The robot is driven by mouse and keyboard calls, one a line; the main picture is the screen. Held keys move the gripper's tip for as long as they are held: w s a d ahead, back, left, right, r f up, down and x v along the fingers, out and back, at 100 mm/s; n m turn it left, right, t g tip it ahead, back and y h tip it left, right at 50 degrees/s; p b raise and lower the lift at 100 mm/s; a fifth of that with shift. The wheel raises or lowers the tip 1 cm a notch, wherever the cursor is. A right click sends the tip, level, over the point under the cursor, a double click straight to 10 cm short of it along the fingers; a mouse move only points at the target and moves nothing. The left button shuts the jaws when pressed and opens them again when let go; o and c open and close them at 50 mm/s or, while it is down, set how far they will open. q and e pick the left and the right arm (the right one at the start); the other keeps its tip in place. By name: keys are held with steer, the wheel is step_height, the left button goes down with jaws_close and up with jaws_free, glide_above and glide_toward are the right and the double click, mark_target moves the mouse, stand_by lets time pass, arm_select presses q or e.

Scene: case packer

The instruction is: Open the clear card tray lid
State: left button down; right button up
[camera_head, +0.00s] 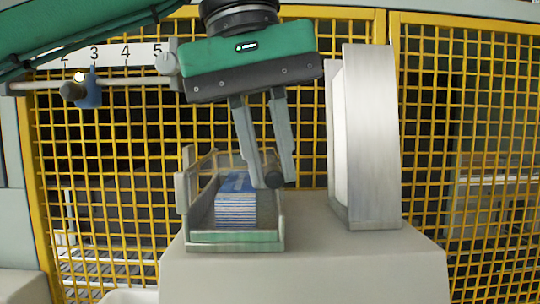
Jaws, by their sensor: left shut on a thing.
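The card tray (236,246) stands on a light grey pedestal, with a stack of blue and white cards (236,204) inside. Its clear lid (212,165) is hard to make out; I cannot tell its exact angle. My left gripper (268,180) comes down from above, its two grey fingers at the tray's right side. The fingers are shut on a small dark knob (272,165) there, which seems to belong to the lid. The fingers partly hide the tray's right wall. My right gripper is not in view.
A tall pale metal panel (370,140) stands on the pedestal (330,265) just right of the tray. A numbered scale (110,54) with a rod and blue slider (90,92) is at upper left. Yellow mesh fencing (425,130) closes off the back.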

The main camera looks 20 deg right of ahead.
arm_select(q)
steer(key=r+h, duration=0.1)
steer(key=a+h+b, duration=0.1)
steer(key=shift+w+r+g+h, duration=0.2)
steer(key=shift+r+g+h, duration=0.1)
steer(key=shift+r+g, duration=0.1)
steer(key=w+a+r+g+h+b, duration=0.1)
steer(key=a+g+h+b, duration=0.1)
steer(key=a+h+b, duration=0.4)
steer(key=w+a+r+g+h+b, duration=0.1)
steer(key=w+a+g+h+b, duration=0.1)
steer(key=a+h+b, duration=0.4)
steer(key=h+b, duration=0.4)
steer(key=b, duration=0.2)
steer(key=shift+w+a+r+g+h, duration=0.25)
steer(key=shift+w+r+g+h, duration=0.05)
steer(key=shift+r+g, duration=0.1)
steer(key=shift+f, duration=0.1)
